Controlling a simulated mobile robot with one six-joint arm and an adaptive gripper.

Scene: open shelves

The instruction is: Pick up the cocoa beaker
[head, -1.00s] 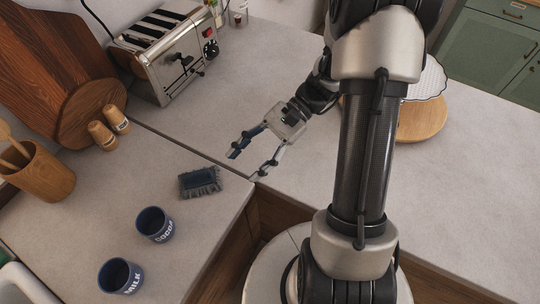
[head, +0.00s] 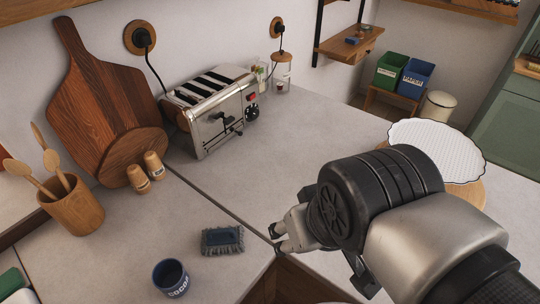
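The cocoa beaker (head: 171,280) is a dark blue cup with white lettering. It stands upright on the pale counter at the bottom left of the head view. My gripper (head: 276,240) is right of the beaker and apart from it, near the counter's inner corner. Its two dark fingertips show with a gap between them, and nothing is seen in them. My arm hides part of the gripper.
A grey-blue brush (head: 222,240) lies between the beaker and my gripper. Behind are two wooden shakers (head: 145,171), a utensil pot (head: 72,207), a cutting board (head: 105,90) and a toaster (head: 211,110). A scalloped white plate (head: 437,150) is at right.

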